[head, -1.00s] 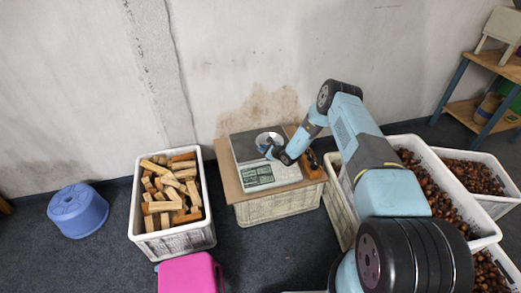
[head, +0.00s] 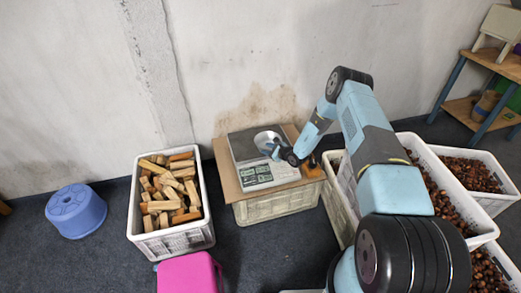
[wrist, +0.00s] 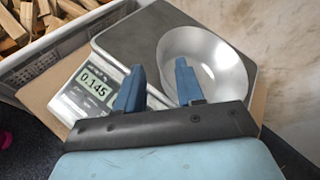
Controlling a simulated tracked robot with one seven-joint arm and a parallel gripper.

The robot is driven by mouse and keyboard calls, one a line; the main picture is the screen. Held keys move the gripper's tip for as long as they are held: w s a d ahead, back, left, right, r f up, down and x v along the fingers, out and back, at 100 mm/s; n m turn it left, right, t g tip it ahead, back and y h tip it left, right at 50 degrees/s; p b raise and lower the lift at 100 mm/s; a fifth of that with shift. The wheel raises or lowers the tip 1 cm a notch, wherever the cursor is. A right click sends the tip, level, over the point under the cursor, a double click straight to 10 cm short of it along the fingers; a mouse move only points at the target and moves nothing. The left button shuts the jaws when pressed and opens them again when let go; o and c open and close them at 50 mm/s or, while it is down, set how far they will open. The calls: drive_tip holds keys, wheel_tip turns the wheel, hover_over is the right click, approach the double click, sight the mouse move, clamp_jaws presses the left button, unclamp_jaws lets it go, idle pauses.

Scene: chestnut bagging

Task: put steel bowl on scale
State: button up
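The steel bowl (head: 264,137) sits upright on the dark plate of the scale (head: 240,147), toward the plate's right side. In the wrist view the bowl (wrist: 222,60) rests at the right part of the plate (wrist: 135,38). The scale's display (wrist: 95,85) reads 0.145. My gripper (wrist: 160,78) is open, its two blue fingers apart. The bowl's near left wall lies between the fingertips in the picture, with one finger in front of the bowl's inside; I cannot tell whether they touch it. In the head view my gripper (head: 274,150) is at the bowl's front right.
The scale stands on a cardboard sheet (head: 227,181) over a crate (head: 270,207). A crate of wood blocks (head: 137,222) is to the left, with a blue stool (head: 77,210) beyond. Chestnut crates (head: 409,141) stand at right. The wall is close behind the scale.

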drive_tip(key=v, duration=0.6)
wheel_tip(320, 180, up, 22)
drive_tip(key=a+n+g+y, duration=0.3)
drive_tip(key=n, duration=0.4)
drive_tip(key=s+r+n+g+h, duration=0.15)
drive_tip(key=s+r+n, duration=0.35)
drive_tip(key=r, duration=0.6)
drive_tip(key=s+r+n+g+y, duration=0.1)
drive_tip(key=s+r+n+g, duration=0.1)
drive_tip(key=s+r, duration=0.65)
drive_tip(key=s+d+r+n+h, duration=0.3)
drive_tip(key=s+d+r, duration=0.1)
drive_tip(key=s+r, duration=0.4)
drive_tip(key=s+d+r+n+h, duration=0.2)
drive_tip(key=s+d+r+h, duration=0.1)
drive_tip(key=s+r, duration=0.5)
drive_tip(key=s+d+r+n+t+h, duration=0.1)
drive_tip(key=s+d+r+h, duration=0.1)
drive_tip(key=s+d, duration=0.3)
drive_tip(key=s+d+r+n+t+h, duration=0.1)
drive_tip(key=s+d, duration=0.5)
drive_tip(key=s, duration=0.7)
wheel_tip(320, 180, up, 3)
drive_tip(key=n+h, duration=0.1)
drive_tip(key=h, duration=0.1)
drive_tip(key=shift+s+t+h, duration=0.35)
drive_tip(key=shift+s, duration=0.05)
